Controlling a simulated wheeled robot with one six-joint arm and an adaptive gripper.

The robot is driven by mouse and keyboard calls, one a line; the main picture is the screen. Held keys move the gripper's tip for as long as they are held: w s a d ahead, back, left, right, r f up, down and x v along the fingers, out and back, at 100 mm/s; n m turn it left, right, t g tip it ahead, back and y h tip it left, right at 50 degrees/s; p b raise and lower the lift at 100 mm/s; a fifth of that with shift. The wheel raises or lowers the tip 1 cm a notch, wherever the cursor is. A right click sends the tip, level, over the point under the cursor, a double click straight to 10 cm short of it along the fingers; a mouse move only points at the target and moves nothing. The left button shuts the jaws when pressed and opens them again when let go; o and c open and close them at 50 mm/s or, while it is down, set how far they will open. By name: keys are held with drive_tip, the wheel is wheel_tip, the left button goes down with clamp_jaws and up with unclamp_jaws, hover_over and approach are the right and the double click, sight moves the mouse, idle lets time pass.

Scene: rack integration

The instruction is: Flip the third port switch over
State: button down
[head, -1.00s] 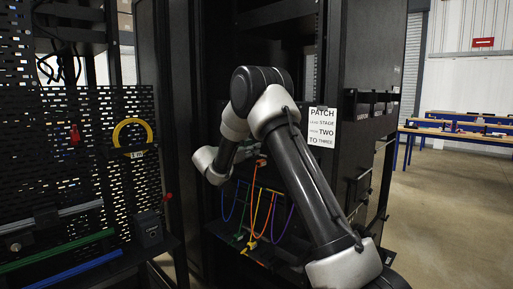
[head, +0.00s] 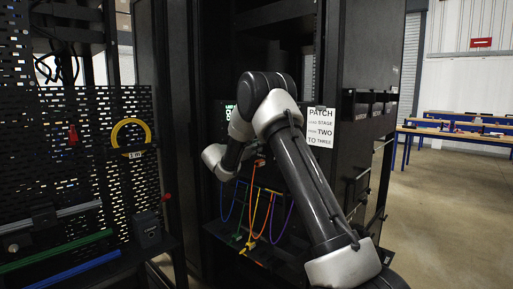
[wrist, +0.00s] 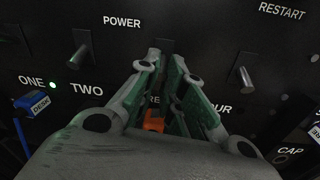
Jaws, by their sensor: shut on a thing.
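The third port switch (wrist: 166,47) is a grey lever on the black panel, above the partly covered THREE label, in the wrist view. My gripper (wrist: 165,72) reaches up to it, its two green-padded fingers shut on the lever. The fingers hide most of the lever, so I cannot tell which way it is tilted. An orange plug (wrist: 154,122) shows between the fingers, lower down. In the head view my arm hides the gripper and the switch.
Neighbouring levers stand left (wrist: 81,48) and right (wrist: 243,76) of the gripper. Coloured cables (head: 258,215) hang below the panel in the rack. A PATCH sign (head: 321,127) hangs right of my arm.

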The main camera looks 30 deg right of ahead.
drive_tip(key=shift+r, duration=0.1)
drive_tip(key=shift+w+d+r+g+y, duration=0.1)
drive_tip(key=shift+r+g+y, duration=0.45)
drive_tip(key=shift+y, duration=0.7)
drive_tip(key=shift+s+r+g+y, duration=0.1)
drive_tip(key=shift+r+g+y, duration=0.45)
drive_tip(key=shift+y, duration=0.75)
drive_tip(key=shift+w+d+r+g+y, duration=0.1)
drive_tip(key=shift+r+g+y, duration=0.45)
drive_tip(key=shift+y, duration=0.7)
drive_tip(key=shift+f, duration=0.1)
drive_tip(key=c, duration=1.5)
unclamp_jaws()
drive_tip(key=v, duration=1.2)
drive_tip(key=shift+m, duration=0.4)
